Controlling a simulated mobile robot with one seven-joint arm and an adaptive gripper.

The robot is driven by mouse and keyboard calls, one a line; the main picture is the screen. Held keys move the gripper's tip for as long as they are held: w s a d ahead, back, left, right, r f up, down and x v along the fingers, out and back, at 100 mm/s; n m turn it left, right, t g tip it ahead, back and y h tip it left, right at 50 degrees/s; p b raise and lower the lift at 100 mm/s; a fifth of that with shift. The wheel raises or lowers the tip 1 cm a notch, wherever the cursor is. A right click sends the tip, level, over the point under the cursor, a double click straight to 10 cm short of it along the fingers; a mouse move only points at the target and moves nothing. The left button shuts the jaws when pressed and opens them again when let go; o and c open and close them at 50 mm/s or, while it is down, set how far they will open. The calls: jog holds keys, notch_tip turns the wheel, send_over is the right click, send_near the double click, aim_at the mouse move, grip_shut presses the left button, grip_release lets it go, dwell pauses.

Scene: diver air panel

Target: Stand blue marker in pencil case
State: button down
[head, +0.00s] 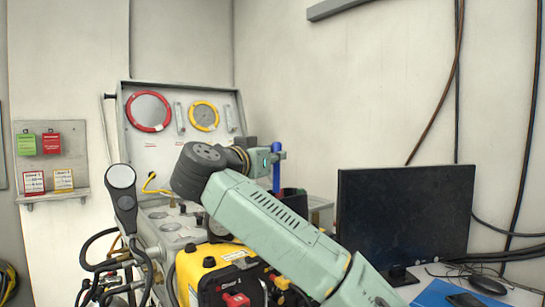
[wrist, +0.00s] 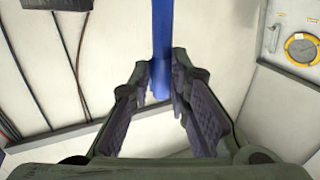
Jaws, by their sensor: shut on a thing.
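The blue marker (head: 276,178) is upright in the head view, held by my gripper (head: 279,156). In the wrist view, the blue marker (wrist: 161,40) runs up from between the fingertips of my gripper (wrist: 160,82), which is shut on it. A dark container (head: 294,202), perhaps the pencil case, shows just below and right of the marker, partly behind my arm. Its opening is hidden, and I cannot tell whether the marker's lower end is above, behind or inside it.
A black monitor (head: 404,215) stands on the desk to the right, with a mouse (head: 488,285) by it. A gauge panel (head: 178,125) stands behind my arm. A yellow machine (head: 207,272) and a black handset (head: 122,190) are at the front left.

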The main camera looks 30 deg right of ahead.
aim_at(275, 174)
jog(key=shift+f, duration=0.2)
jog(key=shift+f+b, duration=0.3)
jog(key=shift+b, duration=0.2)
jog(key=shift+f+b, duration=1.9)
jog(key=shift+b, duration=0.35)
dwell(0.6)
dwell(0.4)
jog(key=c, duration=1.4)
grip_release()
jog(key=shift+c, duration=0.2)
jog(key=shift+r, duration=0.15)
notch_tip(275, 174, up, 9)
jog(key=p, duration=0.5)
jog(key=shift+p, duration=0.3)
